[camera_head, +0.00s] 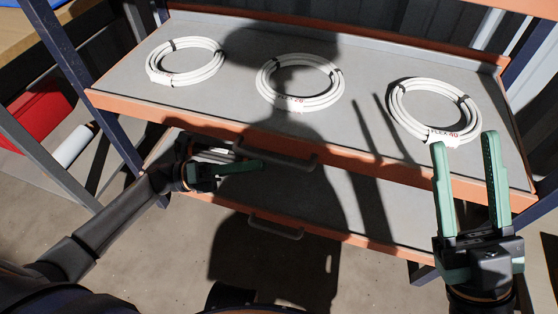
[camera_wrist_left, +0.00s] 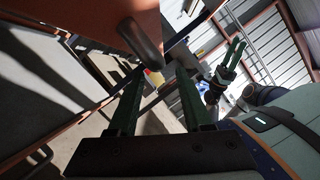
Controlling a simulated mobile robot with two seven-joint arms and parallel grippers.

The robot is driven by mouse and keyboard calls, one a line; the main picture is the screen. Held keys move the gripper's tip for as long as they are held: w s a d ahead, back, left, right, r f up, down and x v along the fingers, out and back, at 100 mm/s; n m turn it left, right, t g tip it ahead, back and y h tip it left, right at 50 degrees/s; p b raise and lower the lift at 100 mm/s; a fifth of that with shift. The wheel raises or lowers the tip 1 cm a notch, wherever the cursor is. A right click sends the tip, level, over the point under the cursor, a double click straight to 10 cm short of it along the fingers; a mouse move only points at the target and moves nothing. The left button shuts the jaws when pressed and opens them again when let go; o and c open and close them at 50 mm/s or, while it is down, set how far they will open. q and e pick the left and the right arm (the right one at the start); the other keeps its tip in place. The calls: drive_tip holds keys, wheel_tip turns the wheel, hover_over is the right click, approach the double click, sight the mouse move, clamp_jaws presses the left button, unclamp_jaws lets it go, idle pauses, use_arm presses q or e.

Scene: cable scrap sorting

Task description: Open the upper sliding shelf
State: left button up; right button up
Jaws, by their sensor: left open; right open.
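The upper sliding shelf (camera_head: 215,107) is a grey tray with an orange front edge and a dark bar handle (camera_head: 290,160) at the middle of that edge. My left gripper (camera_head: 250,158) is open at the left end of this handle. In the left wrist view the handle (camera_wrist_left: 142,42) shows just past the fingertips of my left gripper (camera_wrist_left: 158,75), toward the gap between them; I cannot tell if they touch. One left finger is partly hidden in shadow. My right gripper (camera_head: 464,140) is open and empty over the shelf's right front edge.
Three white cable coils lie on the upper shelf: left (camera_head: 186,61), middle (camera_head: 300,82), right (camera_head: 435,108). A lower shelf (camera_head: 335,205) with its own handle (camera_head: 275,227) is below. Blue rack posts (camera_head: 80,85) flank the shelves. A red bin (camera_head: 42,115) stands at left.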

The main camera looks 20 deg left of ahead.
sight(278, 160)
use_arm(q)
drive_tip(key=x, duration=0.5)
drive_tip(key=shift+w+d+r, duration=0.1)
drive_tip(key=shift+w+d, duration=0.05)
drive_tip(key=shift+d, duration=0.2)
drive_tip(key=shift+c, duration=0.4)
clamp_jaws()
idle(0.7)
